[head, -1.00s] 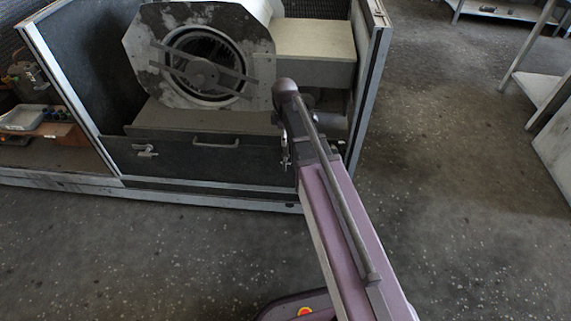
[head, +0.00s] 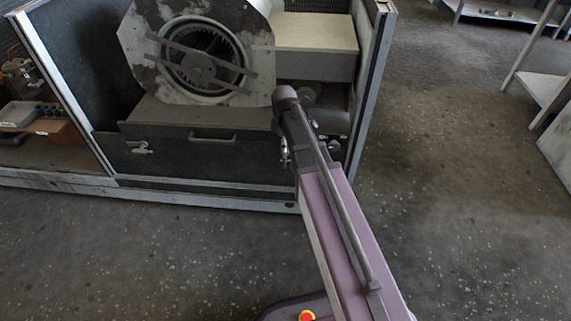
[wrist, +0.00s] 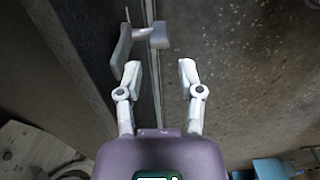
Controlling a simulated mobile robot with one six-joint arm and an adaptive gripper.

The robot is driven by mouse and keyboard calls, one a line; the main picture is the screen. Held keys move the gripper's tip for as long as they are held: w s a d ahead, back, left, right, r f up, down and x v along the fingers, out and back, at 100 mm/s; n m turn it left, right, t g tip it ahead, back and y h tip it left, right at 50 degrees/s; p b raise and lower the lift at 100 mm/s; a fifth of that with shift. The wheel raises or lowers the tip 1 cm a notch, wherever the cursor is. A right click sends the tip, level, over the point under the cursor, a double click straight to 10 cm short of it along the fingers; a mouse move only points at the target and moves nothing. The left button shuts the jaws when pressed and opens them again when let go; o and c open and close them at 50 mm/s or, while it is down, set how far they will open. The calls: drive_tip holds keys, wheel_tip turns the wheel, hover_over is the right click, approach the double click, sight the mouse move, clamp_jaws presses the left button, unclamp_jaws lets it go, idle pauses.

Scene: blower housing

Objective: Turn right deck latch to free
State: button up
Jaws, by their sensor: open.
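The right deck latch (wrist: 145,38) shows in the wrist view as a grey metal piece with a flat plate and a bar jutting right. It lies just beyond the fingertips of my gripper (wrist: 158,70), nearer the left finger. My gripper is open, with nothing between its fingers, and I see no clear contact. In the head view my arm hides most of the right end of the dark deck front (head: 215,160). A small bright metal part shows beside the arm there; I cannot tell whether it is latch or gripper. The left latch (head: 140,147) is in plain view.
The blower housing (head: 203,62) stands above the deck front, which has a handle (head: 212,137). A frame post (head: 368,100) rises just right of my arm. A tray (head: 18,114) sits in the left bay.

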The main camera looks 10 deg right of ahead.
sight(284, 156)
drive_tip(key=shift+f+b, duration=3.7)
drive_tip(key=shift+f, duration=0.3)
clamp_jaws()
drive_tip(key=shift+d, duration=0.25)
drive_tip(key=shift+a, duration=0.25)
